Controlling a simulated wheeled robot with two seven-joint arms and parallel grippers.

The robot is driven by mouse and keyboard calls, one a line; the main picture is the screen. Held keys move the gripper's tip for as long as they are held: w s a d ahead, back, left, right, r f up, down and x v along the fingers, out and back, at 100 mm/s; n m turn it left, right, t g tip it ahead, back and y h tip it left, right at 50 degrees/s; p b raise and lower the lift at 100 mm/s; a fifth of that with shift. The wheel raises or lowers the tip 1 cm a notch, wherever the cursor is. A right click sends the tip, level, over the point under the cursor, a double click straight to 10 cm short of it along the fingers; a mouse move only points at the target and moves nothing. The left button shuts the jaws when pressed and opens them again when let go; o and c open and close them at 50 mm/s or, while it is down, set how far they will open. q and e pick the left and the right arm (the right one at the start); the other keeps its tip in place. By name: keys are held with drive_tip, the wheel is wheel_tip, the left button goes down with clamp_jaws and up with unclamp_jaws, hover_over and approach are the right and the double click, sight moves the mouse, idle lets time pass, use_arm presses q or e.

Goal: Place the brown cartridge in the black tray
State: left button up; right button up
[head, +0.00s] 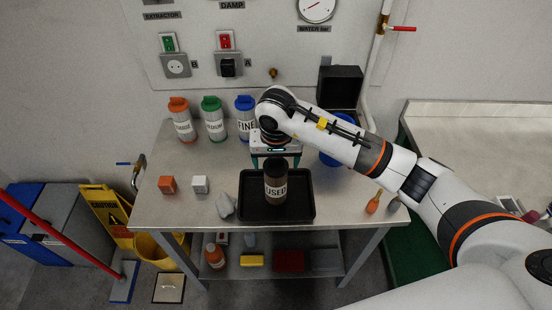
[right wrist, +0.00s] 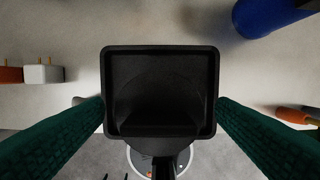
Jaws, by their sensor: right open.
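The brown cartridge (head: 275,186), labelled USED, stands upright inside the black tray (head: 245,212) on the table. My right gripper (head: 276,161) is open, just above and behind the cartridge's top, with its green fingers apart. In the right wrist view the black tray (right wrist: 105,85) lies below, between the two spread fingers (right wrist: 160,115). The dark cartridge blends with the tray there, so its outline is hard to make out. I cannot tell whether a finger touches it. My left gripper is not in view.
Orange (head: 180,125), green (head: 213,123) and blue (head: 244,104) capped bottles stand at the back. An orange block (head: 167,185), a white block (head: 200,184) and a grey lump (head: 226,206) lie left of the tray. A blue container (head: 334,155) and an orange-handled tool (head: 374,202) are right.

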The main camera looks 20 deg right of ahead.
drive_tip(key=shift+r, duration=0.35)
wheel_tip(320, 180, up, 11)
drive_tip(key=s+b, duration=0.1)
drive_tip(key=b, duration=0.2)
drive_tip(key=shift+s+a+r, duration=0.2)
drive_tip(key=shift+s+a, duration=0.05)
drive_tip(key=shift+s, duration=0.15)
